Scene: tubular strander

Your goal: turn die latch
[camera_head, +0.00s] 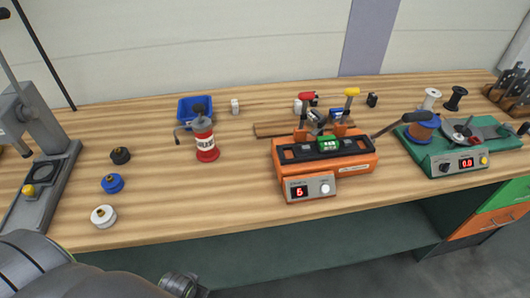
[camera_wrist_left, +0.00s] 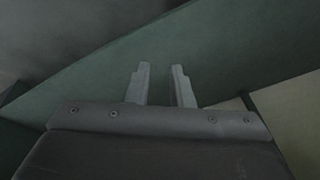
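The orange machine (camera_head: 325,158) stands on the wooden bench right of centre, with a red "5" display and a white knob at its front. A small green display (camera_head: 327,144) sits on top. A dark crank handle (camera_head: 415,117) sticks out at its right end. Red-capped (camera_head: 307,95) and yellow-capped (camera_head: 351,92) levers stand at its back; I cannot tell which part is the die latch. My left gripper (camera_wrist_left: 161,84) shows in the left wrist view, fingers apart with nothing between them. My left arm is low at the bottom left, away from the machine. My right gripper is not in view.
A red and white grease can (camera_head: 206,146) and a blue bin (camera_head: 194,108) stand left of the machine. A green winder (camera_head: 460,148) stands right. The bench front between is clear.

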